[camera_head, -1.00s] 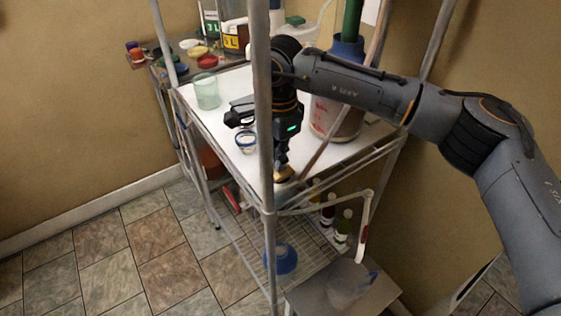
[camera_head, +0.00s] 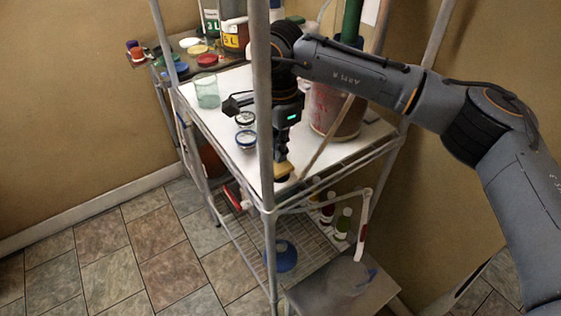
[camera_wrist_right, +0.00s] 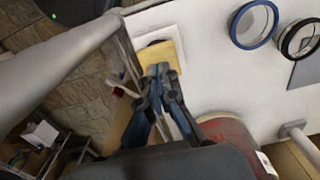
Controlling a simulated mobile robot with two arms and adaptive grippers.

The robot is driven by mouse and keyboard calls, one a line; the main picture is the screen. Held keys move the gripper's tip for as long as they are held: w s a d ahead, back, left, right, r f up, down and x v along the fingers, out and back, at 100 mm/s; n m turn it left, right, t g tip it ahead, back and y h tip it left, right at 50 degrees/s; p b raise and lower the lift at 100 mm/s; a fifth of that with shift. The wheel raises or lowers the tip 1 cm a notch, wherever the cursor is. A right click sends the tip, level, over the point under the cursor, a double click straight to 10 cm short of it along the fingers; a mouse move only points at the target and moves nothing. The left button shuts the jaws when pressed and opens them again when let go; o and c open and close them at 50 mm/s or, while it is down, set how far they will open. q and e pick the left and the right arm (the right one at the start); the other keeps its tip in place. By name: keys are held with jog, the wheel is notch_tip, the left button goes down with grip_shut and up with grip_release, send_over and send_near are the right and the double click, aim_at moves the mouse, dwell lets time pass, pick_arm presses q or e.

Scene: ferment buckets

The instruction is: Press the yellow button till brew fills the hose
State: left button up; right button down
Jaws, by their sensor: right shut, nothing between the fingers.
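The yellow button (camera_head: 283,171) sits at the front corner of the white shelf top. It also shows in the wrist view (camera_wrist_right: 158,57) as a yellow square. My right gripper (camera_head: 282,158) points down just over it, shut and empty. In the wrist view its closed fingertips (camera_wrist_right: 159,72) lie at the button's near edge; I cannot tell whether they touch it. A reddish bucket (camera_head: 336,112) stands on the shelf behind the gripper. A pale hose (camera_head: 365,215) with a red stretch hangs below the shelf front; its fill is unclear. My left gripper is out of view.
A shelf post (camera_head: 264,130) stands right beside my right gripper. Two round rings (camera_head: 246,140) and a green glass (camera_head: 207,92) are on the white top. A blue-based item (camera_head: 283,256) is on the wire shelf.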

jog(key=shift+f+b, duration=1.15)
jog(key=shift+f, duration=0.45)
jog(key=shift+r, duration=0.15)
jog(key=shift+r+p, duration=0.75)
jog(key=shift+r, duration=0.85)
jog(key=shift+r+p, duration=1.4)
jog(key=shift+r, duration=1.15)
jog(key=shift+f, duration=0.1)
